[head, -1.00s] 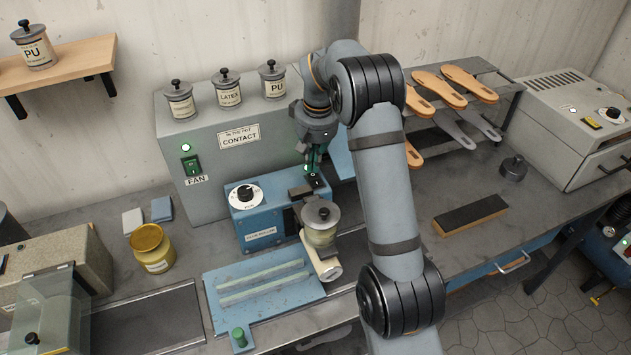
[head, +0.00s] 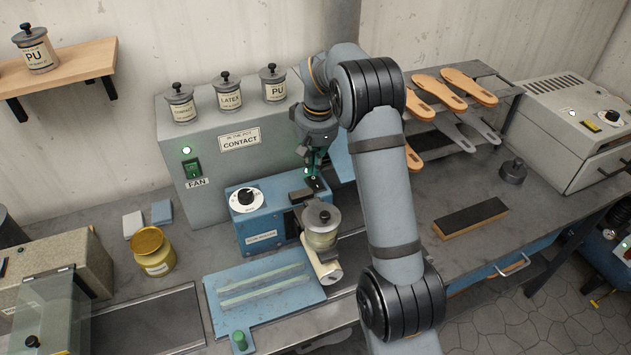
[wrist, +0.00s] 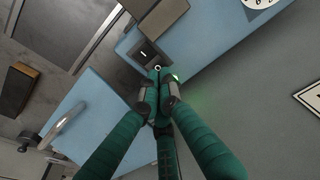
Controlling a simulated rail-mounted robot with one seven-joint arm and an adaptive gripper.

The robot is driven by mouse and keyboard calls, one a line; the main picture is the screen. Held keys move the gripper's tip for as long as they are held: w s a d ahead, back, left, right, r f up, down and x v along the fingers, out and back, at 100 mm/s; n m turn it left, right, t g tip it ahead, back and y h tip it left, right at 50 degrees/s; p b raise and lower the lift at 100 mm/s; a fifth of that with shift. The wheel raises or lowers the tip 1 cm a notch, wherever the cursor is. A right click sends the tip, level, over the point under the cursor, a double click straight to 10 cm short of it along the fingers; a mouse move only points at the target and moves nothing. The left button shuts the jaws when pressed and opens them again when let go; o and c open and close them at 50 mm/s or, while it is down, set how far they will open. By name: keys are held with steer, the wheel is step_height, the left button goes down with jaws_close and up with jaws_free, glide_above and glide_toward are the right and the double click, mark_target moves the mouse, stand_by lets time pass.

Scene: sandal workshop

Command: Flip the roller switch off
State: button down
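The blue roller machine (head: 262,222) has a white dial on its front. Its dark switch (head: 318,184) sits on the top at the right end. In the wrist view the switch (wrist: 147,53) is a small black rocker with a white mark, on a dark plate. A green glow shows close to the fingertips. My gripper (head: 313,169) points down just above and behind the switch. In the wrist view my gripper (wrist: 158,92) has its green fingers drawn together with nothing visible between them. I cannot tell whether the fingertips touch the switch.
The grey fan box (head: 210,150) stands close behind, with jars on top and a lit green lamp. A glue pot (head: 320,226) sits on the roller machine's front right. A yellow jar (head: 152,252) stands at left. Sandal soles (head: 450,92) lie on the rack at right.

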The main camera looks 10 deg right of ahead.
mark_target(313, 178)
steer(key=shift+f+b, duration=0.95)
steer(key=shift+f, duration=0.1)
stand_by(0.7)
steer(key=shift+s, duration=0.1)
step_height(313, 178, up, 7)
steer(key=p, duration=0.6)
steer(key=shift+f, duration=0.1)
step_height(313, 178, down, 7)
steer(key=b, duration=0.6)
stand_by(0.4)
